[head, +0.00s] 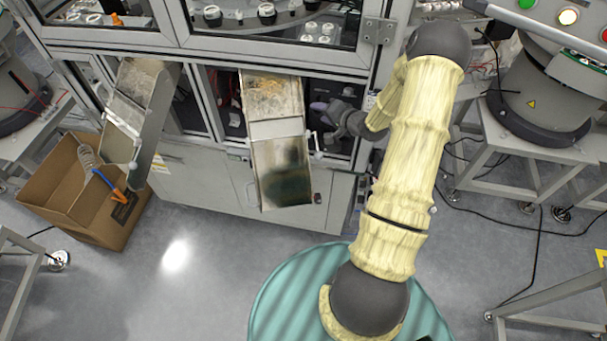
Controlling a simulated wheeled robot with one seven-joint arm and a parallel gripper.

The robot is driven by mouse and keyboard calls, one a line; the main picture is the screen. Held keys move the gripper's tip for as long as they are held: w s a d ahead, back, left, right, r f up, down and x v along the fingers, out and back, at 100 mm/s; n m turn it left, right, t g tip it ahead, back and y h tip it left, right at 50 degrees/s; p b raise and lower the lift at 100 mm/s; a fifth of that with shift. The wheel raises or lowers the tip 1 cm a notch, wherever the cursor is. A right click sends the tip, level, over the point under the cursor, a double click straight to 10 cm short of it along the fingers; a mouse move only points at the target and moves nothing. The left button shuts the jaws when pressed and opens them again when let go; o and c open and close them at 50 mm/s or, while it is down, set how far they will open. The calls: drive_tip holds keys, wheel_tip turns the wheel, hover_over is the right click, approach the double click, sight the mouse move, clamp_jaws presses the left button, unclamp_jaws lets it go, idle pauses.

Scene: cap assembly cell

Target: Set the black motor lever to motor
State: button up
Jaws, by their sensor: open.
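I cannot clearly make out the black motor lever in the head view. Dark units (333,92) sit inside the cabinet opening behind the metal chute, and a lever among them is too small or hidden to tell. My gripper (322,112) is at the right part of this opening, just right of the chute. Its dark wrist is bent toward the cabinet, and its fingers are small and partly lost against the dark interior. The jaws are open, and I see nothing held in them. I cannot tell whether they touch anything.
A metal chute (283,180) slopes out of the cabinet (215,192) left of my gripper, and another chute (133,105) is farther left. A cardboard box (68,205) stands on the floor at left. Machines on metal stands (545,150) are at right.

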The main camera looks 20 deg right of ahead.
wheel_tip(320, 180, down, 6)
drive_tip(key=n+t+b, duration=0.4)
drive_tip(key=t+b, duration=0.1)
drive_tip(key=b, duration=1.5)
drive_tip(key=a+r+v, duration=0.1)
drive_tip(key=v, duration=1.6)
drive_tip(key=w+a+r+n+g+h+p, duration=0.3)
drive_tip(key=w+a+n+g+h+p, duration=0.15)
drive_tip(key=g+p, duration=0.2)
drive_tip(key=s+a+r+g+p, duration=0.3)
drive_tip(key=s+a+r+p, duration=0.1)
drive_tip(key=s+a, duration=0.2)
drive_tip(key=s+a+r+n+g+p, duration=0.1)
drive_tip(key=s+a+r+g+p, duration=0.2)
drive_tip(key=s+a, duration=0.3)
drive_tip(key=shift+a+r+g+p, duration=0.35)
drive_tip(key=shift+a+r+g, duration=0.35)
drive_tip(key=shift+a, duration=0.85)
drive_tip(key=shift+f, duration=0.1)
